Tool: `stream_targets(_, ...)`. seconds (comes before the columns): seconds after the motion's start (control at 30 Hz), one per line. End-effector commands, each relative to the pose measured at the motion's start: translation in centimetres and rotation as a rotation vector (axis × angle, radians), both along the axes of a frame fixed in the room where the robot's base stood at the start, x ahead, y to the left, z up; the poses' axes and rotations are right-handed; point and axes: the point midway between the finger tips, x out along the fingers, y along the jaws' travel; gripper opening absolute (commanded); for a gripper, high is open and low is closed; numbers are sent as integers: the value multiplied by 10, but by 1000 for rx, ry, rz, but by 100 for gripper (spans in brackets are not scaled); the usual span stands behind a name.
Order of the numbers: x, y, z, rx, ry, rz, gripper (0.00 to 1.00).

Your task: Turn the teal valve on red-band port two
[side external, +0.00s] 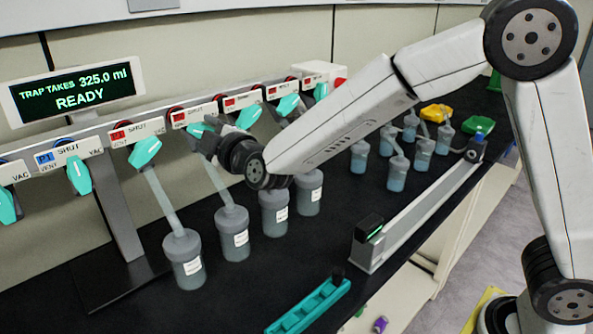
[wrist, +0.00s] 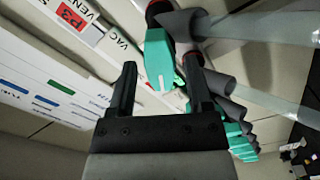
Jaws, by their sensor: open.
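In the side view a row of teal valves hangs under red-band port plates on a sloping rail. My gripper (side external: 204,140) is at the valve (side external: 194,131) under the second red-band plate (side external: 188,117) from the left, and partly hides it.
A display (side external: 75,88) reads READY at the left. Other teal valves (side external: 145,151) sit on both sides. A teal rack (side external: 308,308) and a grey rail (side external: 415,215) lie on the black bench.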

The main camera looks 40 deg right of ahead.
Motion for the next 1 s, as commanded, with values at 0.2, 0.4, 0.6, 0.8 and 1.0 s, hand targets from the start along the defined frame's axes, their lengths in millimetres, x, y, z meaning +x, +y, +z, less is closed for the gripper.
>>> stream_targets(0.2,-7,0,0,1,0,1,65)
stream_targets(0.4,-23,1,0,1,0,1,65)
stream_targets(0.6,-47,1,1,0,0,2,65)
stream_targets(0.8,-67,1,0,0,0,1,65)
stream_targets(1.0,-77,0,0,-1,0,1,65)
